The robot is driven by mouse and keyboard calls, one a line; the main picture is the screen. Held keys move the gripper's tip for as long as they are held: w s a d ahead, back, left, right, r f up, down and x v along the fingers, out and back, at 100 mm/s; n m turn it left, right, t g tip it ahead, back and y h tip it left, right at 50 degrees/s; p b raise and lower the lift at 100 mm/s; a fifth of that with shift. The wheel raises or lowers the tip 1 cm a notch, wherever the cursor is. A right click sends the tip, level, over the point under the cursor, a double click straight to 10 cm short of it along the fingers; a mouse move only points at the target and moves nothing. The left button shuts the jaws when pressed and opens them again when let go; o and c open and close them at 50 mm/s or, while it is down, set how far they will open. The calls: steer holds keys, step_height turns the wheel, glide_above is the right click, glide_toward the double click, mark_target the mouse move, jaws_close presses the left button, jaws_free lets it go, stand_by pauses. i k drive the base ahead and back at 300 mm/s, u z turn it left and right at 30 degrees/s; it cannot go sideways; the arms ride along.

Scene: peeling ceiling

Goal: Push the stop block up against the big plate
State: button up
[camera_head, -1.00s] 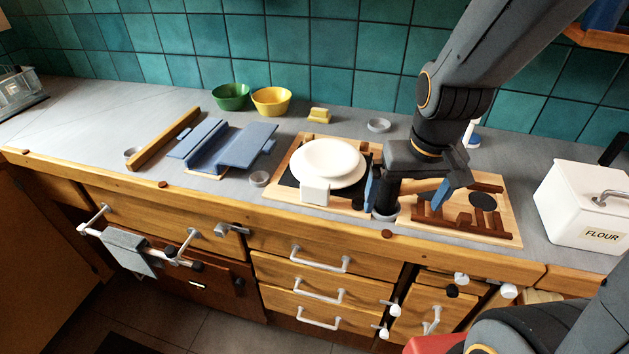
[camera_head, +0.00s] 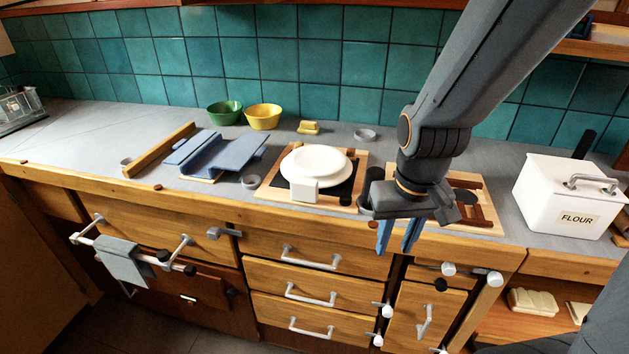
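The big plate (camera_head: 342,178) is white and lies on a black mat on a light wooden board, with a smaller white round dish (camera_head: 318,159) on top of it. A white block (camera_head: 304,190), which looks like the stop block, stands at the plate's front left edge. I cannot tell whether it touches the rim. My gripper (camera_head: 399,238) is to the right of the plate and block, pointing down in front of the counter's front edge. Its two blue fingers are apart with nothing visible between them. My wrist hides part of the right board.
A second wooden board (camera_head: 488,226) with dark slats lies to the right. A white flour box (camera_head: 565,195) stands further right. A blue rack (camera_head: 215,155), a green bowl (camera_head: 224,113), a yellow bowl (camera_head: 263,117) and a yellow block (camera_head: 308,128) are left and behind. Drawer handles protrude below.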

mark_target(304, 190)
steer(key=k, duration=0.15)
steer(key=z, duration=2.25)
steer(key=k, duration=1.6)
steer(key=u, duration=1.65)
